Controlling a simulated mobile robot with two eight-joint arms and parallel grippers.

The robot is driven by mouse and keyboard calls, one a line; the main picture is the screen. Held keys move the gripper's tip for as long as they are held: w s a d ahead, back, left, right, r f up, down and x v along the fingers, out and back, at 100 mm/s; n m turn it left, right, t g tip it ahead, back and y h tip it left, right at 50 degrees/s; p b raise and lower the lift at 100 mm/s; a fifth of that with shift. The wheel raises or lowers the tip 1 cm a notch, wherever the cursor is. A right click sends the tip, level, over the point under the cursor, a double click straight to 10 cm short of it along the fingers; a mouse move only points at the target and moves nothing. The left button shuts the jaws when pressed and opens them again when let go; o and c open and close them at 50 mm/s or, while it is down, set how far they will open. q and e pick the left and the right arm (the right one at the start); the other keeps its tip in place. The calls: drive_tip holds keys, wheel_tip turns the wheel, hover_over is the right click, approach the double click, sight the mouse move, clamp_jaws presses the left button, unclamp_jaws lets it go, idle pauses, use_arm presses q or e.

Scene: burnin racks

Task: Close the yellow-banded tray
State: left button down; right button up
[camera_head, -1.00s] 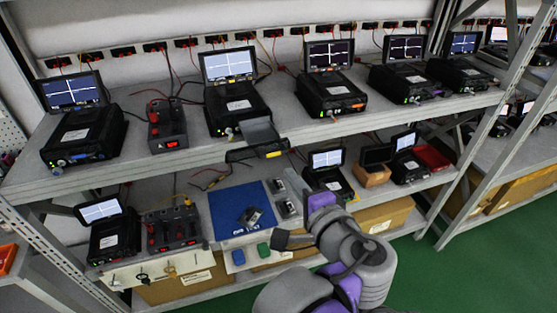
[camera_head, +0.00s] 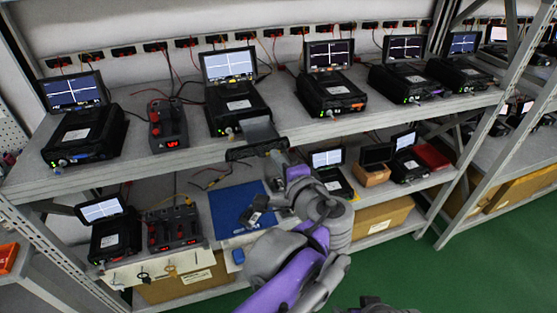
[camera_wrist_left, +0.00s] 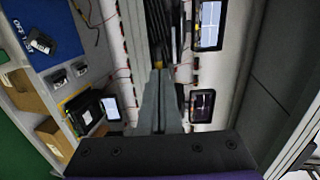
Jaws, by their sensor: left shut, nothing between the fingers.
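The yellow-banded tray (camera_head: 260,131) sticks out toward me from the black unit (camera_head: 236,106) on the upper shelf. Its dark front panel (camera_head: 240,153) stands beyond the shelf edge. My left gripper (camera_head: 276,154) is shut and empty, at the right part of that front panel, and it covers most of the yellow band in the head view. In the left wrist view the closed fingers (camera_wrist_left: 159,78) point at the panel, with a bit of yellow (camera_wrist_left: 157,65) at their tips. I cannot tell whether they touch it.
Other black units with screens stand on the upper shelf, such as one to the right (camera_head: 331,94). A red-lit box (camera_head: 167,128) stands to the left. Below, the lower shelf holds a blue mat (camera_head: 232,205), a small dark device (camera_head: 253,211) and more units.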

sight(254, 120)
use_arm(q)
drive_tip(key=r+x, duration=0.1)
drive_tip(key=x, duration=0.3)
drive_tip(key=r+p+x, duration=0.1)
drive_tip(key=x, duration=0.4)
drive_tip(key=p+x, duration=0.1)
drive_tip(key=x, duration=0.3)
drive_tip(key=shift+w+a+r, duration=0.1)
drive_tip(key=shift+w+r, duration=0.3)
drive_tip(key=shift+w, duration=0.3)
drive_tip(key=shift+s, duration=0.1)
